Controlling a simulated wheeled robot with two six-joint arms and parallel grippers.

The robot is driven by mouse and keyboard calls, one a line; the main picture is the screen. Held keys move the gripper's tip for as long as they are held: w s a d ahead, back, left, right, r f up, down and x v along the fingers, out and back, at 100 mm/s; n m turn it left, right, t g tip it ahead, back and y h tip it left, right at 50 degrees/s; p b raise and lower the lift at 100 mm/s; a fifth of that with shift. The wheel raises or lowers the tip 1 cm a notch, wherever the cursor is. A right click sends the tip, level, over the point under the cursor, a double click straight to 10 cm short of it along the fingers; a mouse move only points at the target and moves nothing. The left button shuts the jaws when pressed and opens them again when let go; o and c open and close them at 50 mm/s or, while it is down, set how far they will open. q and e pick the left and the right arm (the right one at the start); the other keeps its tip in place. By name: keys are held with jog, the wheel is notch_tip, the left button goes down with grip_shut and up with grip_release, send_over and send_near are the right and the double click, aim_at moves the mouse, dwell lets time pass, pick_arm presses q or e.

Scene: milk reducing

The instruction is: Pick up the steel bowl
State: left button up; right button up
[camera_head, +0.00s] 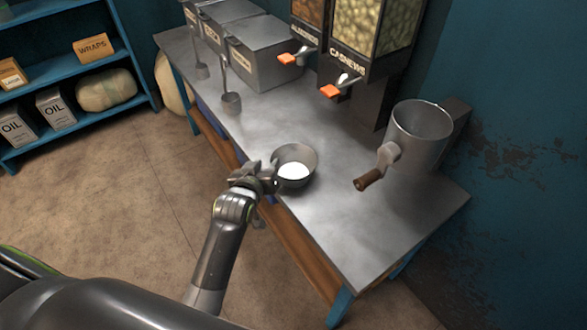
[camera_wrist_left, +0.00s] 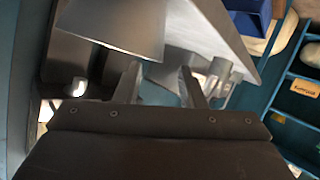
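The steel bowl (camera_head: 307,158) stands upright on the metal tabletop near its front edge, in the head view. White contents show inside it. My left gripper (camera_head: 264,178) is at the bowl's left side, right by the rim; whether it touches is hard to tell. In the left wrist view, the two fingers of my left gripper (camera_wrist_left: 159,74) are apart, with a visible gap between them. A large grey surface fills the top of that view; I cannot tell whether it is the bowl. My right gripper is not in view.
The metal table (camera_head: 350,235) is clear to the right of the bowl. A steel pot with a crank handle (camera_head: 418,135) stands at the back right. A ladle (camera_head: 231,101), steel bins (camera_head: 265,55) and a cashew dispenser (camera_head: 360,45) stand further back. Blue shelves (camera_head: 70,55) are at left.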

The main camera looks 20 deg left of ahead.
aim_at(276, 156)
pick_arm(q)
jog(key=shift+d+f+x, duration=0.1)
jog(key=shift+d+x, duration=0.05)
jog(key=shift+x, duration=1.15)
jog(key=shift+d+f+x, duration=0.1)
jog(key=shift+f+x, duration=0.05)
jog(key=shift+x, duration=1.15)
jog(key=shift+s, duration=0.1)
grip_shut()
